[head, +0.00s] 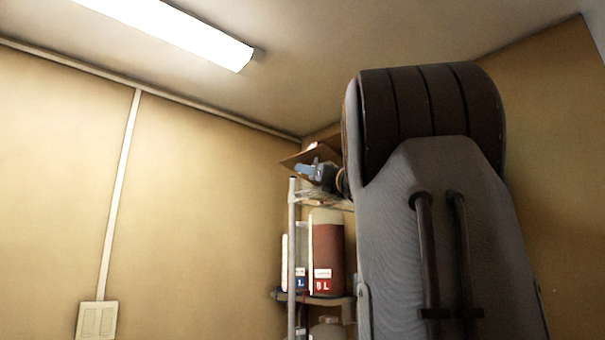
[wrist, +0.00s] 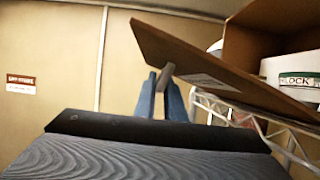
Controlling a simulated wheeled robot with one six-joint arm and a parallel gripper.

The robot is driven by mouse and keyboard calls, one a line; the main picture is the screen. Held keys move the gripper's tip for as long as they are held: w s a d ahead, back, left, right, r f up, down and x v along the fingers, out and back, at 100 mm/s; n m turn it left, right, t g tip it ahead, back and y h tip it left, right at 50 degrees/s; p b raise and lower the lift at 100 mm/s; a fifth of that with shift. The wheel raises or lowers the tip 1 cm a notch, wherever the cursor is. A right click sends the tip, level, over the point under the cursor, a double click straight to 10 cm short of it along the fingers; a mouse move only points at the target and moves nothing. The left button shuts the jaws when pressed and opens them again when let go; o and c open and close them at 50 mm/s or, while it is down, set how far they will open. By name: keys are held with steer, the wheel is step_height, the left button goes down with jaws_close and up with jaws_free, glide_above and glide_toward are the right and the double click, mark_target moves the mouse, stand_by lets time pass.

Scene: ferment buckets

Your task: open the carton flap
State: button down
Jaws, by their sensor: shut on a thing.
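The brown carton (wrist: 248,43) stands at the right of the wrist view, with its inside showing. Its flap (wrist: 215,72) is a flat brown panel sticking out from the carton and tilted. A small grey tab (wrist: 166,74) is at the flap's near left edge. My gripper (wrist: 160,88) has blue fingers shut on this tab, with the flap just beside them. In the head view my gripper (head: 308,170) is at the carton (head: 322,151) on top of a wire rack; my arm hides the carton's right side.
Inside the carton are a white box with a green label (wrist: 298,82) and a pale rounded thing (wrist: 216,47). The wire shelf (wrist: 243,114) runs below the flap. A red container (head: 328,255) stands on the lower shelf. Room left of the rack looks free.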

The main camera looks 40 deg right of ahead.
steer(key=shift+a+r, duration=0.15)
steer(key=c, duration=1.9)
jaws_free()
steer(key=b+v, duration=0.3)
steer(key=v, duration=0.5)
steer(key=b+v, duration=0.2)
steer(key=v, duration=0.6)
steer(key=shift+s+d+f, duration=0.3)
steer(key=shift+s+d, duration=0.05)
